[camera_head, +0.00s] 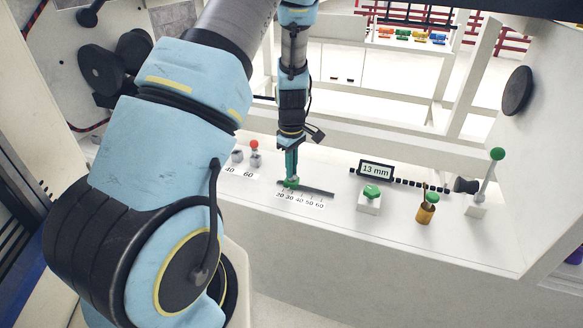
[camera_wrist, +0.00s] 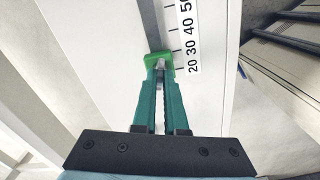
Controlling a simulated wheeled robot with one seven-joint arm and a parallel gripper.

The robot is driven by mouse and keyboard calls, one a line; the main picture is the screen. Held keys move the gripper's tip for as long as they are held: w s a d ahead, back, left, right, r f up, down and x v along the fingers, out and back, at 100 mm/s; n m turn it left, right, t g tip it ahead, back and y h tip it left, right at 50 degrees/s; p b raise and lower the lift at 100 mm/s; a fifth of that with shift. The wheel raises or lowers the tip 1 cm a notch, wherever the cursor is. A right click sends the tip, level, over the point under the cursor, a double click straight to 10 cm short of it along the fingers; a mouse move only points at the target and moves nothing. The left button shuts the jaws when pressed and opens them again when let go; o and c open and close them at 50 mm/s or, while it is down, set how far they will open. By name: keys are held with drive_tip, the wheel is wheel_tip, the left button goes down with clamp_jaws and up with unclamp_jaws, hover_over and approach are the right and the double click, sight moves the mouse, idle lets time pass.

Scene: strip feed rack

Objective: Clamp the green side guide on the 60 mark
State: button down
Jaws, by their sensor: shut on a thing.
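The green side guide (camera_head: 284,184) is a small block on a dark slotted rail (camera_head: 317,191) in the white deck. My gripper (camera_head: 291,176) reaches down from above with its green fingers shut on it. In the wrist view the guide (camera_wrist: 155,58) sits at the fingertips (camera_wrist: 161,72), partly hidden by them. The scale (camera_wrist: 188,36) beside the rail reads 20, 30, 40, 50 here, and up to 60 in the head view. The guide stands near the 20 and 30 marks, at the low end. Whether it is clamped cannot be told.
Left of the rail are two small grey blocks, one with a red knob (camera_head: 253,145), by labels 40 and 60. To the right are a 13 mm display (camera_head: 376,170), a green knob (camera_head: 371,192), an orange-based green knob (camera_head: 426,208) and a green-balled lever (camera_head: 496,155). The rail beyond the guide looks clear.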

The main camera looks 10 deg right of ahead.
idle(0.3)
drive_tip(key=c, duration=1)
unclamp_jaws()
drive_tip(key=shift+o, duration=0.2)
wheel_tip(320, 180, up, 11)
drive_tip(key=b, duration=0.1)
drive_tip(key=shift+f, duration=0.1)
drive_tip(key=s+a+r+m, duration=0.3)
drive_tip(key=s+a+m, duration=0.2)
drive_tip(key=s+a, duration=0.2)
drive_tip(key=s+a+r+m+t, duration=0.1)
drive_tip(key=s+a+r+m, duration=0.2)
drive_tip(key=s+a, duration=0.4)
drive_tip(key=shift+s+a+r+m+t, duration=0.2)
drive_tip(key=shift+a+r+m+t, duration=0.1)
drive_tip(key=shift+a+m, duration=0.8)
